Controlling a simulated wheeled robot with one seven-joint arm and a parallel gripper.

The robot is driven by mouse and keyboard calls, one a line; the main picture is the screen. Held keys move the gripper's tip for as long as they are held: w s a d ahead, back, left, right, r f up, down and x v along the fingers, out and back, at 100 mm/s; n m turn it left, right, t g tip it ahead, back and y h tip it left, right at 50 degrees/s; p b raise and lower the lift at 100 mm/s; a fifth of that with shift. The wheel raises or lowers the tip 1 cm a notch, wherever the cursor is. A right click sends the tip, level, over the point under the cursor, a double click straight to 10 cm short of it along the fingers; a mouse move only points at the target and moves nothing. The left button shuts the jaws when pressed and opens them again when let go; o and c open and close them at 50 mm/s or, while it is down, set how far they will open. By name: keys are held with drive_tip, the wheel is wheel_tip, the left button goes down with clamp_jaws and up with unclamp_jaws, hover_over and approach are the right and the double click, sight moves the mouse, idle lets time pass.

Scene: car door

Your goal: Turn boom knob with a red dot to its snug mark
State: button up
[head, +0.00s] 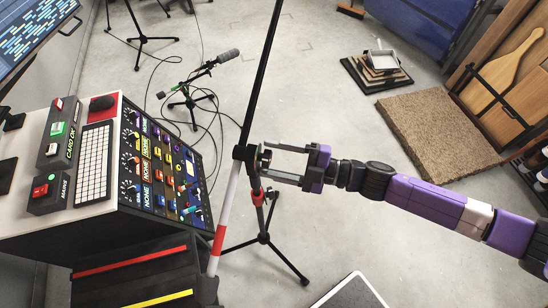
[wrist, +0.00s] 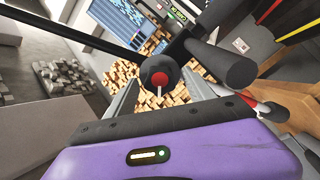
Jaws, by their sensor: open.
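The boom knob (wrist: 159,75) is dark and round, with a red dot at its centre and a pale line running down from the dot in the wrist view. It sits on the clamp of the black boom (head: 262,70), and its side shows in the head view (head: 264,157). My gripper (head: 268,165) is open, with its two fingers on either side of the knob. In the wrist view the fingers (wrist: 161,84) flank the knob, and I cannot tell whether either touches it. I cannot make out a snug mark.
A mixer console (head: 160,165) and a desk with button boxes stand at the left. The stand's tripod legs (head: 264,239) spread below the clamp. A small microphone stand (head: 190,98) with cables is behind. A brown mat (head: 437,130) lies at the right on open floor.

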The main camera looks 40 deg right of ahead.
drive_tip(key=shift+d, duration=0.1)
drive_tip(key=b+v, duration=0.2)
drive_tip(key=v, duration=0.5)
drive_tip(key=shift+f, duration=0.1)
drive_tip(key=shift+s+d, duration=0.2)
drive_tip(key=shift+s, duration=0.15)
drive_tip(key=shift+w, duration=0.1)
drive_tip(key=shift+w+d, duration=0.1)
drive_tip(key=shift+w, duration=0.05)
drive_tip(key=s+a+r+m+h, duration=0.2)
drive_tip(key=s+m+h, duration=0.4)
drive_tip(key=s+m, duration=0.3)
drive_tip(key=s+a+r+m+t+h, duration=0.1)
drive_tip(key=s+a+r+m+h, duration=0.2)
drive_tip(key=s+m+h, duration=0.3)
drive_tip(key=s+a+m, duration=0.1)
drive_tip(key=s+m, duration=0.3)
drive_tip(key=s, duration=0.2)
drive_tip(key=shift+a, duration=0.4)
